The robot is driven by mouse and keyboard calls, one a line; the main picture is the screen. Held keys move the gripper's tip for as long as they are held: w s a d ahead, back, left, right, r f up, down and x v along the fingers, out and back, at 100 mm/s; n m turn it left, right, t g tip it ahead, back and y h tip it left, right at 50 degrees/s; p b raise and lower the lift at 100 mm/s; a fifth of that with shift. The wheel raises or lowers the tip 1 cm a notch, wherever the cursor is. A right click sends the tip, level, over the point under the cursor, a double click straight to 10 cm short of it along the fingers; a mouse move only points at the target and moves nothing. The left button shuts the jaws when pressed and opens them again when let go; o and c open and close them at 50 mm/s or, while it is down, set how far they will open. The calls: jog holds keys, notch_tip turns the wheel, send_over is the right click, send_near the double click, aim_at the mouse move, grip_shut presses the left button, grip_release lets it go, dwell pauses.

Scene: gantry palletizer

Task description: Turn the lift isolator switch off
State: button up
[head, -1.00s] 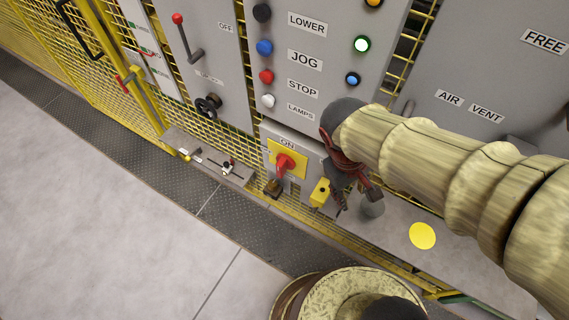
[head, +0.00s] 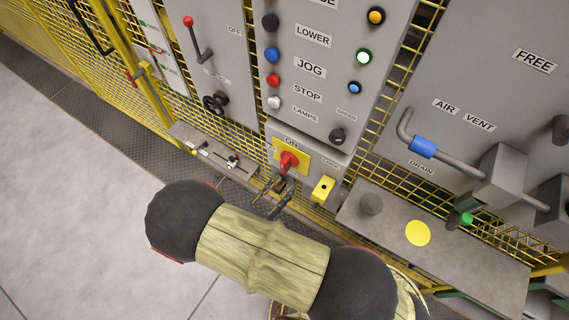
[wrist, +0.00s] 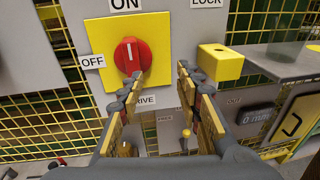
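The isolator switch is a red rotary knob (wrist: 132,54) on a yellow square plate (wrist: 160,32) in the wrist view. ON is printed above it and an OFF label (wrist: 92,62) is at its left. The knob's white mark stands upright, towards ON. In the head view the red knob (head: 289,160) is near the middle, on a grey box. My gripper (wrist: 158,80) is open, its fingers spread just below and right of the knob. The left fingertip overlaps the knob's lower edge in the picture; I cannot tell whether it touches. In the head view my gripper (head: 272,196) is below the switch.
A yellow lock block (wrist: 220,62) sticks out right of the switch, beside a grey shelf (head: 385,232) with a yellow disc (head: 417,233). Buttons and a red-tipped lever (head: 196,38) are above. Yellow mesh lies behind. Open floor (head: 80,210) is at the left.

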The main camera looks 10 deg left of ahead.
aim_at(282, 169)
jog(key=a, duration=0.1)
jog(key=w+a+n+t+y, duration=0.1)
jog(key=a, duration=0.1)
jog(key=shift+w+n+t+y, duration=0.3)
jog(key=shift+n+t, duration=0.1)
jog(key=shift+b+x, duration=0.6)
jog(key=shift+x, duration=2.95)
jog(key=shift+r, duration=0.1)
jog(key=shift+c, duration=0.2)
jog(key=c, duration=0.7)
grip_shut()
